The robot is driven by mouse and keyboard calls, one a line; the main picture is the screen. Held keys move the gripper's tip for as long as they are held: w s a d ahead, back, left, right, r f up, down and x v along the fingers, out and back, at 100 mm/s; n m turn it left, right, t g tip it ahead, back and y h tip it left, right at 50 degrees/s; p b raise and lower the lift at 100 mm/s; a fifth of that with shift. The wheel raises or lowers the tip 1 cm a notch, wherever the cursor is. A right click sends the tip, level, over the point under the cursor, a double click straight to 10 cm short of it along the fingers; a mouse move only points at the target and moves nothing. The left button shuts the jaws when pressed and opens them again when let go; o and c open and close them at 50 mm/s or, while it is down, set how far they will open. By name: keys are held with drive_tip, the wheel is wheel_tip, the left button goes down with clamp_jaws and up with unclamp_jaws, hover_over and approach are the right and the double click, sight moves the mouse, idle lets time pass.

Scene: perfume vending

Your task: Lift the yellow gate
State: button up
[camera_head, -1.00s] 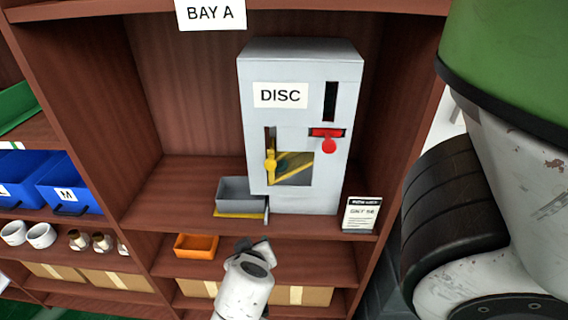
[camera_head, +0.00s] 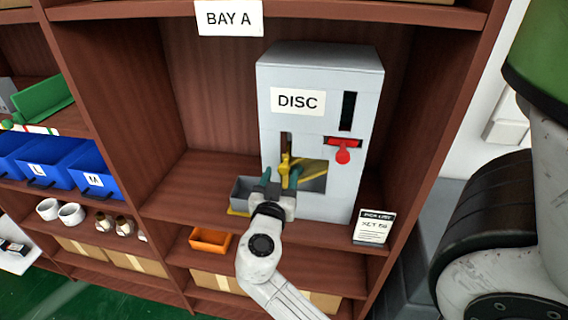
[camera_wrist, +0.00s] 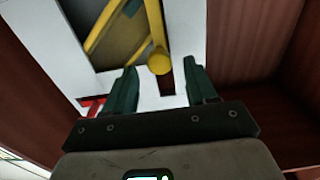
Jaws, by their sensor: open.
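The yellow gate is a yellow handle (camera_head: 285,162) in a slot on the front of the grey DISC machine (camera_head: 355,165), with a yellow diagonal bar (camera_head: 313,168) in the window beside it. In the wrist view, the round end of the yellow handle (camera_wrist: 159,62) lies between and just beyond my green fingertips, with space on both sides. My gripper (camera_head: 279,175) is open in front of the machine, pointing at the handle, and it also shows in the wrist view (camera_wrist: 161,76). My gripper hides the lower part of the slot in the head view.
A grey bin (camera_head: 243,190) sits at the machine's lower left, close to my gripper. A card (camera_head: 373,226) stands on the shelf edge. An orange tray (camera_head: 210,240) lies on the shelf below.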

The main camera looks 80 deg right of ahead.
sight(283, 170)
drive_tip(key=shift+w+d+p, duration=0.15)
drive_tip(key=shift+d+p, duration=0.35)
drive_tip(key=shift+d, duration=1.45)
drive_tip(key=shift+c, duration=0.2)
clamp_jaws()
